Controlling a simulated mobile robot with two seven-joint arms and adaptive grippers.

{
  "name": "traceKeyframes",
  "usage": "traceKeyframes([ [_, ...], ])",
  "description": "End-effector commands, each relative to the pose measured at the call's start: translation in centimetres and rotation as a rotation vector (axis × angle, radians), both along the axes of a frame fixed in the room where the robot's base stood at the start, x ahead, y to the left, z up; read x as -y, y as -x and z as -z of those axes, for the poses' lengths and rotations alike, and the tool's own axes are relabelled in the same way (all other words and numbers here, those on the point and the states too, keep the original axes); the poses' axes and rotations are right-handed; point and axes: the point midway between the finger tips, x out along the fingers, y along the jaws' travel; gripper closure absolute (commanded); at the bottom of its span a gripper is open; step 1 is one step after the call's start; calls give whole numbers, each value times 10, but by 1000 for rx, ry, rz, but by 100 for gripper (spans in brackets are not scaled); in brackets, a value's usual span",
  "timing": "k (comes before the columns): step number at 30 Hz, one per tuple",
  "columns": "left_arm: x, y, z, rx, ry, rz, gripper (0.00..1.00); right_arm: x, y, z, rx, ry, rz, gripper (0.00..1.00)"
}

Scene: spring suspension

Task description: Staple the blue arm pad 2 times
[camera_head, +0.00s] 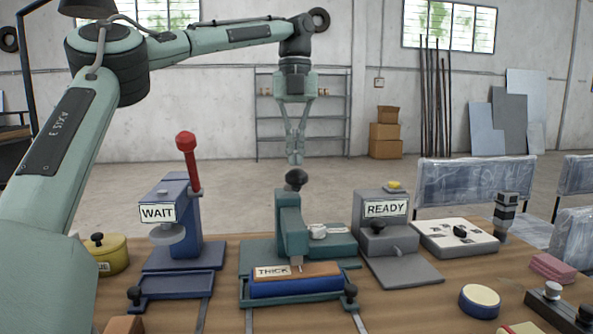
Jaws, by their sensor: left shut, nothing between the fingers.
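The blue arm pad (300,288), with a brown top, lies in the tray of the teal press (291,222) at the centre. A label reading THICK (272,271) sits at the pad's left end. The press has a black knob (296,178) on top, and a thin pin hangs just over the pad. My left gripper (296,160) points down, shut and empty, directly above the knob. Whether its tips touch the knob I cannot tell. My right gripper does not show.
A blue press (177,215) with a red-knobbed lever and a WAIT sign stands left. A grey unit (378,235) with a READY sign and yellow button stands right. Further right are a white panel (450,237), a round blue pad (479,300) and a pink block (552,268).

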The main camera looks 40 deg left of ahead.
Motion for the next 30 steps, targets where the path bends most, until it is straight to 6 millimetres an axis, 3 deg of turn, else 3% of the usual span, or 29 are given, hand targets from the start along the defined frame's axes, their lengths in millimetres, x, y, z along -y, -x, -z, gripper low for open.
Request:
traceKeyframes([
  [3,-1,-3,-22,3,-2,-2,100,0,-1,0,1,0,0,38],
  [9,-3,-4,-45,1,-1,0,100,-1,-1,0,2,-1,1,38],
  [30,-3,-3,-49,0,0,0,100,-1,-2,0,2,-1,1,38],
])
